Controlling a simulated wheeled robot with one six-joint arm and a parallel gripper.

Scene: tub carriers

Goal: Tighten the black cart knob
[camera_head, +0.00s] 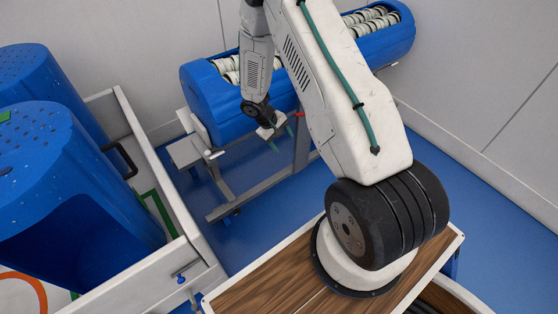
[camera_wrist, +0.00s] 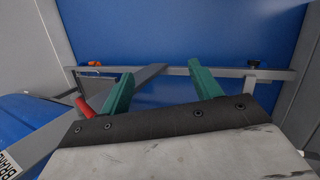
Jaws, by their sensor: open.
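The black knob (camera_wrist: 253,64) stands on the far grey rail of a cart frame, right of centre in the wrist view. I cannot pick it out in the head view. My gripper (camera_head: 282,139) is open and empty, hanging beside the blue tub at the back. Its green fingers (camera_wrist: 163,76) also show in the wrist view, pointing toward the rail. The knob lies beyond and to the right of the right finger, apart from it.
An orange knob (camera_wrist: 94,64) sits on the rail's left end. A red handle (camera_wrist: 85,108) is close left of my left finger. The blue tub (camera_head: 212,108) holds white rolls. A white-walled cart (camera_head: 160,181) carries blue drums at left. Blue floor (camera_head: 265,225) is clear between.

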